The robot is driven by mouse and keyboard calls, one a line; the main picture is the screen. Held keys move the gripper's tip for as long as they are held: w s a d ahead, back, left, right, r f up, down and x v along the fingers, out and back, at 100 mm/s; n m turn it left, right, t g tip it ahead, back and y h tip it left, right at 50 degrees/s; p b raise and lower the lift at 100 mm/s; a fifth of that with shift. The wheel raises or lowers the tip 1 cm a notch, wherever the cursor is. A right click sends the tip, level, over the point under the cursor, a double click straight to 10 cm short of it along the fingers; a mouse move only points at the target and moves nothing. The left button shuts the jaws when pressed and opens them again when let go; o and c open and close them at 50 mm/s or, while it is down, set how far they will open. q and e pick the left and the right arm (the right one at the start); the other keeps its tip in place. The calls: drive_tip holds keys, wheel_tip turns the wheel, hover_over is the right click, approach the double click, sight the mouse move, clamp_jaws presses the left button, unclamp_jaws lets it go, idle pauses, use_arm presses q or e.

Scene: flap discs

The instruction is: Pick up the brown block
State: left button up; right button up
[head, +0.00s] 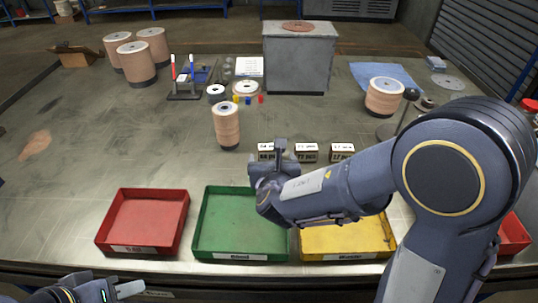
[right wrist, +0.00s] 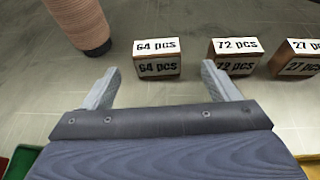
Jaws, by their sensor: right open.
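Three small brown blocks with white labels stand in a row on the table. The left block (right wrist: 158,68) reads 64 pcs, the middle block (right wrist: 236,65) 72 pcs and the right block (right wrist: 299,66) 27 pcs. In the head view the left block (head: 267,156) is partly hidden by my right gripper (head: 280,147); the middle block (head: 306,157) and right block (head: 342,156) show clearly. In the right wrist view my right gripper (right wrist: 160,80) is open and empty, its fingers pointing toward the 64 pcs block. My left gripper (head: 112,289) is low at the left, partly cut off.
A tan flap-disc stack (head: 227,127) stands left of the blocks. A red bin (head: 180,219), green bin (head: 201,234) and yellow bin (head: 388,239) line the front edge. A grey box (head: 299,69) stands behind. The table's left middle is largely clear.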

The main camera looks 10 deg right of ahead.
sight(270, 153)
drive_tip(key=x, duration=0.6)
drive_tip(key=shift+w+a, duration=0.1)
drive_tip(key=shift+a, duration=0.05)
drive_tip(key=c, duration=1.1)
